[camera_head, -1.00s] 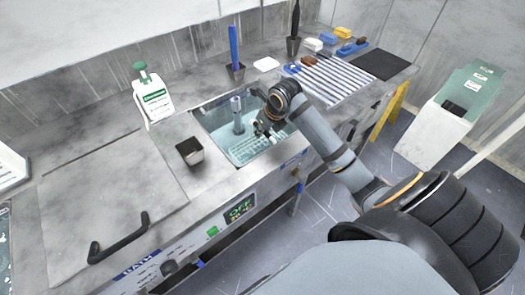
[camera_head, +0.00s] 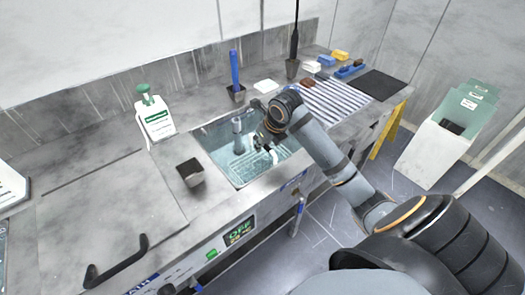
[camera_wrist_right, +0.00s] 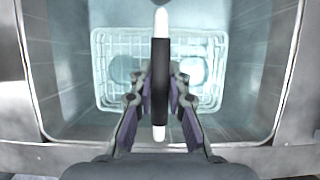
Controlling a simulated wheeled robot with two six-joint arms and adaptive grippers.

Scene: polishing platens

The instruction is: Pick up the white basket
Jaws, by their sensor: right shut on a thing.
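The white basket (camera_wrist_right: 105,65) is a wire basket inside the water-filled sink, seen from above in the right wrist view. Pale round shapes show within it, too blurred to name. Its upright handle with a black grip (camera_wrist_right: 160,105) and white ends rises toward the camera. My right gripper (camera_wrist_right: 160,82) is shut on this black grip, a finger on each side. In the head view my right gripper (camera_head: 266,138) is over the sink, and the basket is hard to make out below it. My left gripper is not in view.
The sink (camera_head: 207,150) has steel walls close around the basket, with a grey upright post (camera_head: 237,130) inside. A dark cup (camera_head: 190,172) stands left of it, a green-capped bottle (camera_head: 154,118) behind. A blue-handled tool (camera_head: 235,70) and striped rack (camera_head: 335,100) stand beyond.

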